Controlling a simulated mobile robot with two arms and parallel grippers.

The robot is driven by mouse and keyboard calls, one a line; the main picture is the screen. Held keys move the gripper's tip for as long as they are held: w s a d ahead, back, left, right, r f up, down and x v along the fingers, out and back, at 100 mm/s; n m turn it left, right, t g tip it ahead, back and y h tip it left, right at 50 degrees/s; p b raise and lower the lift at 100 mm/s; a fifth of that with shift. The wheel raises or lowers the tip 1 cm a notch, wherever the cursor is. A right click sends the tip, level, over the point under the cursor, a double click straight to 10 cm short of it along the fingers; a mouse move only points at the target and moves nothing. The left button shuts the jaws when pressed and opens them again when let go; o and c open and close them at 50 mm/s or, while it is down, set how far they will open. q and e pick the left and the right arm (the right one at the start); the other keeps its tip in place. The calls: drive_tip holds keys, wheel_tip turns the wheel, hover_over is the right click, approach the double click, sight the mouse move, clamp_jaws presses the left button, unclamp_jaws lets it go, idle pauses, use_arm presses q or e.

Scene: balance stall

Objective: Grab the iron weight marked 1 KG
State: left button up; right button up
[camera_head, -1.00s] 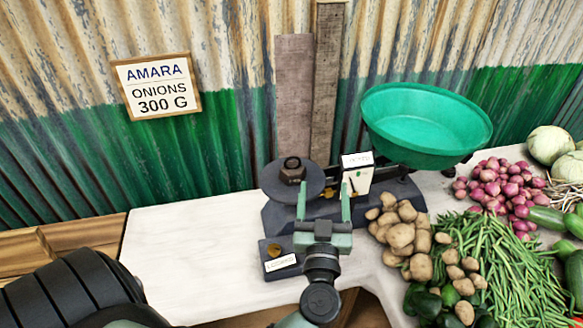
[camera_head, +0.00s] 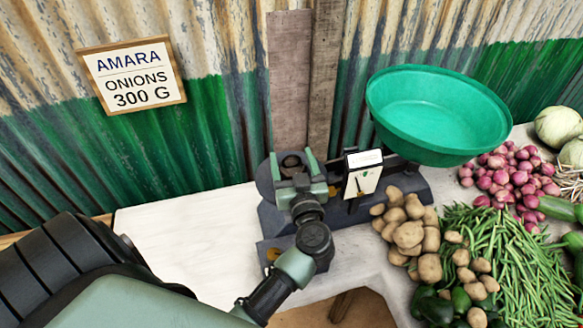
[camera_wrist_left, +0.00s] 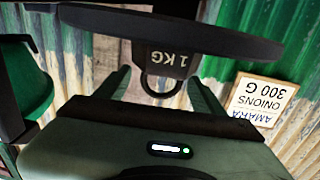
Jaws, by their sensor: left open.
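The dark iron weight (camera_head: 291,161) stands on the round black plate (camera_head: 264,182) of the balance (camera_head: 411,182). In the left wrist view, which is upside down, the weight (camera_wrist_left: 168,62) shows its "1 KG" marking and a ring handle. My left gripper (camera_head: 293,160) is open, with one green finger on each side of the weight in the head view. In the wrist view the open fingers (camera_wrist_left: 157,80) also lie to either side of the weight's ring. I cannot tell whether they touch it. The gripper hides the lower part of the weight in the head view.
A green pan (camera_head: 437,112) sits on the balance's right end, beside a white dial box (camera_head: 363,174). Potatoes (camera_head: 408,235), onions (camera_head: 510,178) and green beans (camera_head: 500,245) cover the table's right. The white tabletop (camera_head: 185,235) is clear at left. A sign (camera_head: 131,75) hangs on the wall.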

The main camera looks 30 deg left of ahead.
use_arm(q)
drive_tip(key=x, duration=0.3)
drive_tip(key=shift+a, duration=0.15)
drive_tip(key=shift+c, duration=1.2)
clamp_jaws()
drive_tip(key=shift+r, duration=0.1)
drive_tip(key=shift+r, duration=0.15)
